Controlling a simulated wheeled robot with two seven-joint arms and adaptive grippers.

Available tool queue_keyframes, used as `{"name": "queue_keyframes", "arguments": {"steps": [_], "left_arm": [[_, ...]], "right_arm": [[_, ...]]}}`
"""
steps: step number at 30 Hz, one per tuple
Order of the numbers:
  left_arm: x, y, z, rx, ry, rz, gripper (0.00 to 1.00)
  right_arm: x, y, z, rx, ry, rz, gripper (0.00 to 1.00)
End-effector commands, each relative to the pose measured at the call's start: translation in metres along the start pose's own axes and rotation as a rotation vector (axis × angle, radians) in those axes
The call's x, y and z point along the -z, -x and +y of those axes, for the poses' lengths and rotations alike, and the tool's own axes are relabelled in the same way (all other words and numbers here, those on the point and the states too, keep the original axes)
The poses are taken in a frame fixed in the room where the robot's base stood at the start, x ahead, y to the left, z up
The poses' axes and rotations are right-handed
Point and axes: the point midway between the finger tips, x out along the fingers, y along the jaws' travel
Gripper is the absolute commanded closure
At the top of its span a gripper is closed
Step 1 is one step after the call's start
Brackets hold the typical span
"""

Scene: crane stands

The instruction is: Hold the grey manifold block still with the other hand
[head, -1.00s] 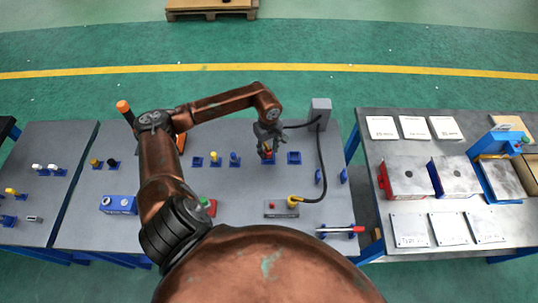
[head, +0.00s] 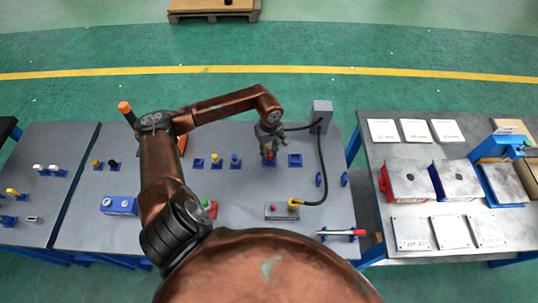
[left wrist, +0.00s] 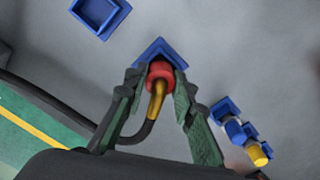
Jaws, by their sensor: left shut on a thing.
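The grey manifold block (head: 281,211) lies on the front part of the middle table in the head view. My right gripper is not in view.
A black hose (head: 322,165) runs from a grey post (head: 321,113) to the yellow fitting. A red-tipped tool (head: 342,232) lies at the front right. An empty blue holder (head: 295,160) is right of my left gripper. Blue holders with coloured fittings (head: 235,160) stand left.

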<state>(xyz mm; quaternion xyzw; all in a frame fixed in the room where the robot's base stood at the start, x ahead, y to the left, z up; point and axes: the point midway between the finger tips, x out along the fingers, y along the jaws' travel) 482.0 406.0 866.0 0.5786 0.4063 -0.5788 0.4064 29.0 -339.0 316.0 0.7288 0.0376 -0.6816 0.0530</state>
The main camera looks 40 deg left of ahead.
Motion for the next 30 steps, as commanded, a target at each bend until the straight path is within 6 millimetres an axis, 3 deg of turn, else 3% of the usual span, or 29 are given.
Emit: {"name": "queue_keyframes", "arguments": {"steps": [30], "left_arm": [[0.001, 0.047, 0.0, -0.001, 0.0, 0.001, 1.0]], "right_arm": [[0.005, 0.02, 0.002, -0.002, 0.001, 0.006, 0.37]]}}
